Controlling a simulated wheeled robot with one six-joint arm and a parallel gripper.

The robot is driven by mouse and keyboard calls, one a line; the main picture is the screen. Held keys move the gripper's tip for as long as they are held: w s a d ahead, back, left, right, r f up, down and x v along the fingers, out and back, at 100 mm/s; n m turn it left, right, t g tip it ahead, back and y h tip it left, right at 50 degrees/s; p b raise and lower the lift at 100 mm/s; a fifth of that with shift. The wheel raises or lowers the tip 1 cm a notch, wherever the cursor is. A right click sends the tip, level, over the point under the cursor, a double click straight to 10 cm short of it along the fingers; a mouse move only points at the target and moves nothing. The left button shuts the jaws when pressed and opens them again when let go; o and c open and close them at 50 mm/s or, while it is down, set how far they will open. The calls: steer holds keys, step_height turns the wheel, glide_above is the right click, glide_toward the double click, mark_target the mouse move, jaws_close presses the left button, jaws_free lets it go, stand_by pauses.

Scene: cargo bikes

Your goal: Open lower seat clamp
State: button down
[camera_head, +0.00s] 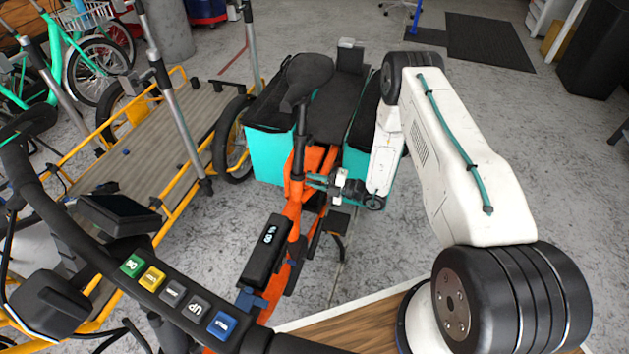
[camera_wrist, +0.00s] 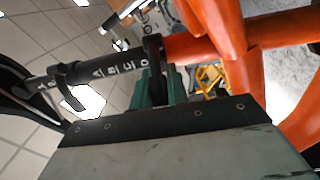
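The orange bike's seat post (camera_wrist: 105,70), marked with the letters A to D, runs into the orange frame (camera_wrist: 195,48) in the wrist view. A dark lower seat clamp (camera_wrist: 152,44) sits at the frame's top end, by the letter D. Another dark clamp (camera_wrist: 68,88) sits higher on the post, to the left. My gripper (camera_wrist: 160,86) has its teal fingers either side of the lower clamp's dark lever. Whether they press on it is not clear. In the head view my gripper (camera_head: 312,181) reaches the post from the right, below the black saddle (camera_head: 308,75).
Teal-sided black bags (camera_head: 268,152) flank the bike's rear. The handlebar with coloured buttons (camera_head: 172,295) and a display (camera_head: 265,248) lies in the foreground. A yellow cargo bike (camera_head: 150,150) stands at left. The grey floor (camera_head: 540,165) at right is open.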

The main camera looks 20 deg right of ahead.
steer(key=shift+w+d+f+n+g+y, duration=0.1)
steer(key=shift+d+n+g+y, duration=0.2)
steer(key=shift+n+g+y, duration=0.25)
steer(key=shift+d+f+n+g+y, duration=0.1)
steer(key=shift+d+n+g+y, duration=0.1)
steer(key=shift+n+g+y, duration=0.5)
steer(key=shift+d+n+g+y, duration=0.15)
steer(key=shift+n+g+y, duration=0.3)
steer(key=shift+g, duration=0.3)
steer(key=c, duration=1.4)
jaws_free()
steer(key=shift+o, duration=0.2)
steer(key=shift+d, duration=0.1)
steer(key=v, duration=0.7)
steer(key=shift+d, duration=0.3)
